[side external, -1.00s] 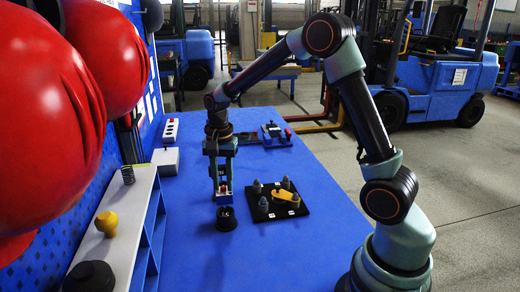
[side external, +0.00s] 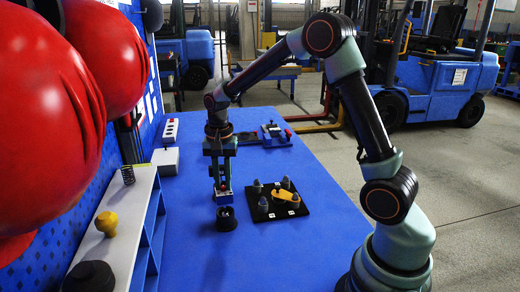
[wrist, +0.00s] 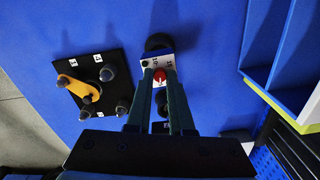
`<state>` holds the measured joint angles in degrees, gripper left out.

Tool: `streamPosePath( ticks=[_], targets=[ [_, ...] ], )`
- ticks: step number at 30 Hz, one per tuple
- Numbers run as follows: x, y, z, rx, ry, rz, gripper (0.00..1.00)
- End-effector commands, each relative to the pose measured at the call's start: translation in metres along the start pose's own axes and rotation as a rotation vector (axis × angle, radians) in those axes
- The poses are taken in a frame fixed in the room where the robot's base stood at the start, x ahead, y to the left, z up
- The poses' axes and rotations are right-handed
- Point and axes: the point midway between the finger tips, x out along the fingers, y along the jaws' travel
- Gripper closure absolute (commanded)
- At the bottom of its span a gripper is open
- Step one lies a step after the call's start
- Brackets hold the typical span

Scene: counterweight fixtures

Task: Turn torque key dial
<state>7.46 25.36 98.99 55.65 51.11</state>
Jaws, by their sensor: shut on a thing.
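The torque key dial is a red knob (wrist: 159,76) on a white plate with dark markings (wrist: 152,62). In the wrist view the knob lies between the two long fingers of my gripper (wrist: 160,67), which is shut on it. In the side view my gripper (side external: 222,188) points straight down at the small blue and white dial block (side external: 224,198). The fingers hide most of the knob there. A round black piece (side external: 227,218) sits right beside the block, and also shows in the wrist view (wrist: 158,42).
A black plate (side external: 262,213) with grey pegs and a yellow lever (side external: 285,196) stands close to the right. A white-topped shelf (side external: 130,215) with a spring and a yellow knob runs along the left. The blue table's front right is clear.

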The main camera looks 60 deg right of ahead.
Motion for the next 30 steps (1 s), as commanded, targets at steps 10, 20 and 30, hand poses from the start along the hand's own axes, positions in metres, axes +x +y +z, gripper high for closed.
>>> streamPosePath(
  ticks=[10,20,30],
  targets=[
    [-0.0003,-0.0002,-0.0003,-0.249,0.001,-0.001,1.00],
    [-0.0003,-0.0002,-0.0003,-0.563,0.001,-0.001,1.00],
    [-0.0003,-0.0002,-0.0003,-0.847,0.001,0.000,1.00]
  ],
)
